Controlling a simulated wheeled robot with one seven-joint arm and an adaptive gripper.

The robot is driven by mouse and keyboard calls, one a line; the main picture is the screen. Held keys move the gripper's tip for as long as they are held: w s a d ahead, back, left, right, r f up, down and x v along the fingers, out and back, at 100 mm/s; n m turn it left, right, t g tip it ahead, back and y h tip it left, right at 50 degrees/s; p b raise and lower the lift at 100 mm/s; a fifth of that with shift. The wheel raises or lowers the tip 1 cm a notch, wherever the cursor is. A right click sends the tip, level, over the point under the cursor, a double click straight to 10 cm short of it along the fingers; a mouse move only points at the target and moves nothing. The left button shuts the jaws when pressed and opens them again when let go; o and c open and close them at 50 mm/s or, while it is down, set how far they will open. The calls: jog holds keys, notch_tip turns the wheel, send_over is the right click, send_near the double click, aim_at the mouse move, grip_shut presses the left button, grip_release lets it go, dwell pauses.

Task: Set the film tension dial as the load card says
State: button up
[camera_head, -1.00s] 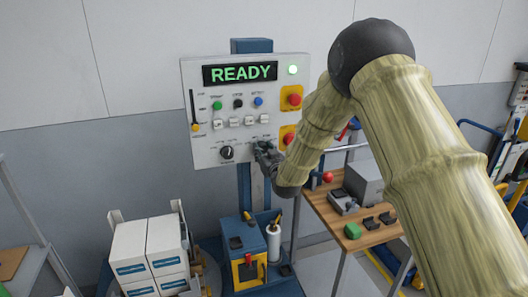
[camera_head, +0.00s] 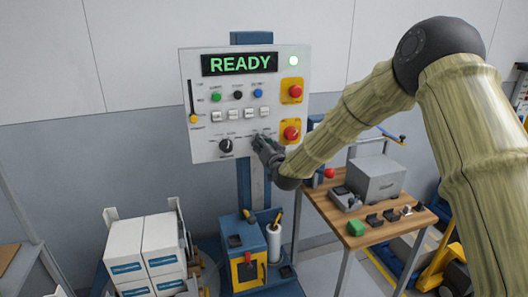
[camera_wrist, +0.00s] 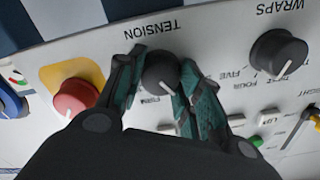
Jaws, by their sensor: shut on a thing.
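The control panel (camera_head: 262,120) stands upright against the wall and its screen (camera_head: 240,64) reads READY. In the wrist view, the black tension dial (camera_wrist: 160,72) sits under the word TENSION, upside down in this view. My gripper (camera_wrist: 158,88) is shut on the tension dial, one teal fingertip on each side. The dial's white pointer line points down and right in the wrist view. The word FIRM shows just below it; other marks are hidden by my fingers. In the head view, my gripper (camera_head: 262,146) covers the dial. I cannot make out a load card.
The black wraps dial (camera_wrist: 278,54) is close on one side of my gripper, and a red button (camera_wrist: 76,98) on yellow is close on the other. White boxes (camera_head: 145,250) stand below left. A wooden table (camera_head: 370,232) with a grey box stands at the right.

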jog(key=shift+f+m+b, duration=0.1)
jog(key=shift+m+b, duration=0.7)
jog(key=shift+m, duration=0.3)
jog(key=o, duration=1)
jog(key=shift+o, duration=0.2)
jog(key=v, duration=1.2)
